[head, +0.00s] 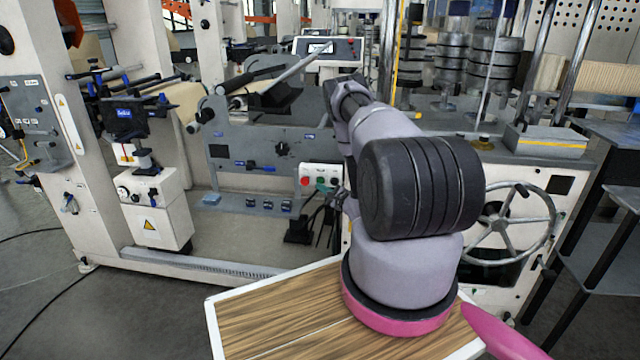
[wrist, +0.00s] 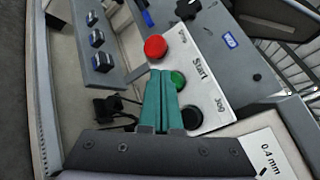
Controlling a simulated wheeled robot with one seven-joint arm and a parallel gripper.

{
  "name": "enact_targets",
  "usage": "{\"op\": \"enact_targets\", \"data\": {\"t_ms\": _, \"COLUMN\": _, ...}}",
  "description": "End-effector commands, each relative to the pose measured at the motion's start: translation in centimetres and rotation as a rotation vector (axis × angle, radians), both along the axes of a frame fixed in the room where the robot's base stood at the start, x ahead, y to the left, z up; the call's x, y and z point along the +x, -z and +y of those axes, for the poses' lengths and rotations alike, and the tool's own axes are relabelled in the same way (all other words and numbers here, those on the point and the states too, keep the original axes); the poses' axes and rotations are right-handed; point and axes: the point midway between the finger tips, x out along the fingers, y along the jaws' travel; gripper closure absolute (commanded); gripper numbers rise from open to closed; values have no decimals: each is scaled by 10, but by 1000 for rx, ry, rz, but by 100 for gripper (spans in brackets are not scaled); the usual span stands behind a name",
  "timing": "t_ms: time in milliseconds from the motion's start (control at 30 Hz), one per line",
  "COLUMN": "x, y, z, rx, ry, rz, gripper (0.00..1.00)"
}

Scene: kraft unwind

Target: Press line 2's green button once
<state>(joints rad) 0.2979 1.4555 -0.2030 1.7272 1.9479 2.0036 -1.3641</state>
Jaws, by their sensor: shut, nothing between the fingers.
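The white button panel (wrist: 205,72) shows in the wrist view with a red button (wrist: 155,47), a green button (wrist: 177,80) and a black button (wrist: 192,117). "Start" is printed beside the green one and "Jog" by the black one. My gripper (wrist: 161,75) is shut and empty; its teal fingertips appear just left of the green button and overlap the panel's edge. Whether they touch it cannot be told. In the head view the panel (head: 321,170) and red button (head: 305,181) sit left of my arm, which hides much of my gripper. No line number is legible.
Blue-and-grey blocks (wrist: 102,61) sit on a grey plate left of the panel. A "0.4 mm" label (wrist: 272,155) is at the lower right of the wrist view. A handwheel (head: 508,222) is right of my arm. Open floor lies at front left.

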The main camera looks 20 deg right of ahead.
Motion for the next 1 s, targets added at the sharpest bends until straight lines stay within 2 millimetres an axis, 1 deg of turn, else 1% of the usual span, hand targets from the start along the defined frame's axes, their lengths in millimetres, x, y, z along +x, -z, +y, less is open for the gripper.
{"op": "enact_targets", "data": {"t_ms": 133, "x": -4, "y": 0, "z": 3, "rx": 2, "ry": 1, "rz": 1, "gripper": 100}}
{"op": "enact_targets", "data": {"t_ms": 400, "x": -27, "y": 1, "z": 17, "rx": 3, "ry": 2, "rz": 2, "gripper": 100}}
{"op": "enact_targets", "data": {"t_ms": 600, "x": -40, "y": 0, "z": 26, "rx": 2, "ry": 2, "rz": 0, "gripper": 100}}
{"op": "enact_targets", "data": {"t_ms": 1000, "x": -41, "y": 0, "z": 28, "rx": 0, "ry": 0, "rz": 0, "gripper": 100}}
